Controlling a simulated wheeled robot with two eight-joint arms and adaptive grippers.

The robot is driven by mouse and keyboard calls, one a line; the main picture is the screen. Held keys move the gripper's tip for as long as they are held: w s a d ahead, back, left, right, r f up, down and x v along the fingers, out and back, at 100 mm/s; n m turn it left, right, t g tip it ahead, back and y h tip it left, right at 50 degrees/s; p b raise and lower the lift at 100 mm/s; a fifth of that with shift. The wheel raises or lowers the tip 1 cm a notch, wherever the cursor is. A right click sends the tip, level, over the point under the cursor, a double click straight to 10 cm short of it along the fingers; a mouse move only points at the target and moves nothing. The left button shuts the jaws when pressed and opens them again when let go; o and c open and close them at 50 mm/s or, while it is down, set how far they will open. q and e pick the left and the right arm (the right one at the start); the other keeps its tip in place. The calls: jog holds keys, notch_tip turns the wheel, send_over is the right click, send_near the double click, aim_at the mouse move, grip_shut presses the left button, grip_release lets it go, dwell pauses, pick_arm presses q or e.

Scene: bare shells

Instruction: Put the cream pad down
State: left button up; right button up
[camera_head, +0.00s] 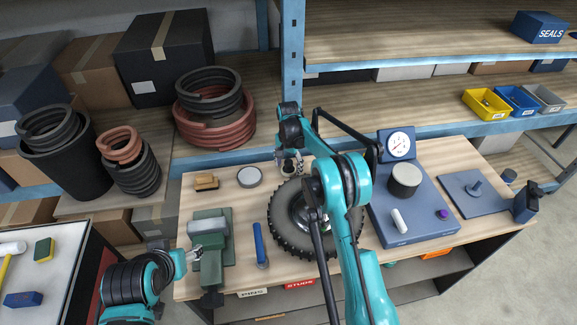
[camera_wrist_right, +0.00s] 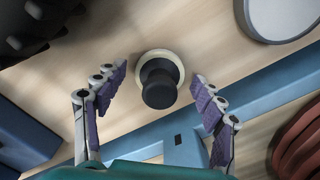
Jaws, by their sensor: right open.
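In the right wrist view the cream pad (camera_wrist_right: 160,54) is a pale round disc with a dark knob (camera_wrist_right: 160,88) on it. It appears to lie on the wooden bench top. My right gripper (camera_wrist_right: 160,86) is open, with its purple-padded fingers apart on either side of the knob and no finger visibly touching it. In the head view my right gripper (camera_head: 291,166) is over the back of the bench, behind the tyre, and largely hides the pad. My left gripper (camera_head: 193,254) is by the green vise (camera_head: 209,248); its fingers are too small to read.
A tyre (camera_head: 277,220) lies in front of my right gripper. A grey-topped round disc (camera_head: 249,177) and a brown brush-like block (camera_head: 206,182) lie to its left. A blue dial stand (camera_head: 415,215) is to its right. A blue shelf upright (camera_head: 291,60) rises behind.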

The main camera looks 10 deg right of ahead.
aim_at(289, 161)
jog(key=shift+r, duration=0.35)
notch_tip(289, 161, up, 12)
jog(key=shift+f+p, duration=0.25)
jog(key=shift+p, duration=0.5)
jog(key=s+d+r+n+t, duration=0.2)
jog(key=s+r+n+t, duration=0.15)
jog(key=s+r, duration=1.05)
jog(key=s+f+n+t, duration=0.2)
jog(key=s+f, duration=0.1)
jog(key=s, duration=0.9)
jog(key=s+f+n+t, duration=0.1)
jog(key=s+f+n, duration=0.2)
jog(key=s, duration=0.9)
jog(key=shift+d+f+t, duration=0.35)
jog(key=shift+d, duration=0.1)
jog(key=shift+s+n, duration=0.15)
jog(key=shift+n, duration=0.1)
